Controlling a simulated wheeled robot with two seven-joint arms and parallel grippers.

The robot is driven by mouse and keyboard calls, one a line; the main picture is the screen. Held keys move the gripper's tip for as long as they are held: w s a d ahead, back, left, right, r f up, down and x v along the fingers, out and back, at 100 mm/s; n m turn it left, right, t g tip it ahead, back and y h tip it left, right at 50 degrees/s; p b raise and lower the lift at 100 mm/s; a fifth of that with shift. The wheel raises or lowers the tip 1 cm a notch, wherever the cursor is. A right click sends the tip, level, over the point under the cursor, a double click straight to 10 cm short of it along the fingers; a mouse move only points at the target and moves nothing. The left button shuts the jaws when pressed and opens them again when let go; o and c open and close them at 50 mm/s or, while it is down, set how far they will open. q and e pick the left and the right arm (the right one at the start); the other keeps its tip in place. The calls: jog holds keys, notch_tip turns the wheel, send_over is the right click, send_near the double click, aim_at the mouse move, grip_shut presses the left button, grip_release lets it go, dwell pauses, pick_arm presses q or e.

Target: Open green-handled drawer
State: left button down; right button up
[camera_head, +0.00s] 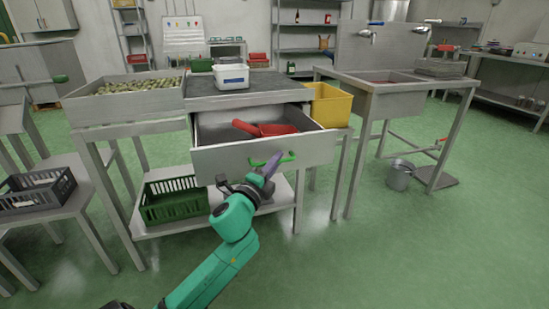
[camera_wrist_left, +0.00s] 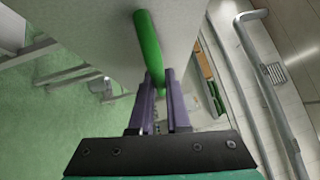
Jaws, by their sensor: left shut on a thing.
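The grey metal drawer (camera_head: 225,163) stands pulled out from under the worktop in the head view. A red scoop-like object (camera_head: 265,129) lies inside it. The green handle (camera_head: 287,156) is on its front panel. In the left wrist view the green handle (camera_wrist_left: 148,45) runs between the purple fingers. My left gripper (camera_head: 268,167) is shut on the handle, and it also shows in the left wrist view (camera_wrist_left: 160,88). My right gripper is not in view.
On the worktop (camera_head: 270,88) stands a white container (camera_head: 231,77). An olive-filled tray (camera_head: 126,87) is at left, a yellow bin (camera_head: 330,105) at right. A green crate (camera_head: 173,200) sits on the lower shelf. A bucket (camera_head: 400,175) stands by the sink. The floor in front is clear.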

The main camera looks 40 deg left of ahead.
pick_arm(q)
jog(key=shift+s, duration=0.1)
jog(key=c, duration=0.9)
grip_release()
jog(key=v, duration=1.4)
jog(key=shift+s, duration=0.3)
